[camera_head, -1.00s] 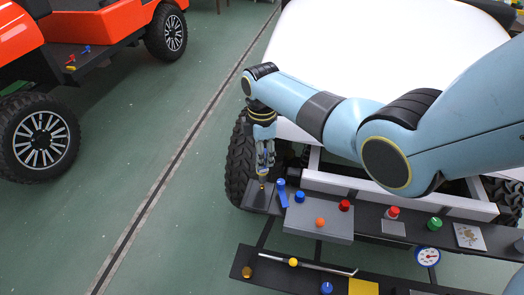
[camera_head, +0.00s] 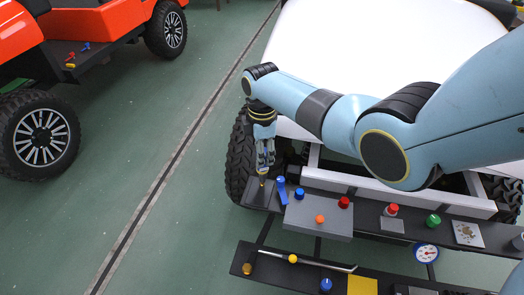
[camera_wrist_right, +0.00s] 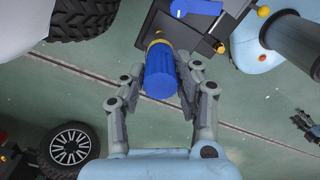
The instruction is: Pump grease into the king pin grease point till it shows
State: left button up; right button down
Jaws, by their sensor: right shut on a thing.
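My right gripper (camera_head: 264,169) points down at the left end of the dark cart-side shelf. It also shows in the right wrist view (camera_wrist_right: 157,80), with its fingers closed around a blue cylinder (camera_wrist_right: 160,75) that has a gold collar at its far end. In the head view the fingers mostly hide the cylinder. A small gold tip (camera_head: 262,182) shows just below the fingers, over a dark plate (camera_head: 255,196). I cannot tell whether it touches. No grease can be made out, and the king pin grease point cannot be picked out. My left gripper is not identifiable.
A blue lever (camera_head: 282,192) stands close to the right of the gripper. A grey box (camera_head: 325,232) with coloured knobs and a pressure gauge (camera_head: 426,253) lie further right. A lower dark shelf (camera_head: 270,282) carries a thin rod (camera_head: 325,264). An orange cart (camera_head: 95,22) stands left across open floor.

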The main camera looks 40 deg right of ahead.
dwell(0.4)
jog(key=shift+f+b, duration=0.8)
jog(key=shift+f, duration=0.2)
jog(key=shift+f, duration=0.15)
dwell(1.0)
jog(key=shift+r+p, duration=0.25)
jog(key=shift+p, duration=0.45)
dwell(1.2)
jog(key=shift+f, duration=0.25)
dwell(1.5)
jog(key=shift+r+p, duration=0.3)
jog(key=shift+p, duration=0.1)
dwell(0.7)
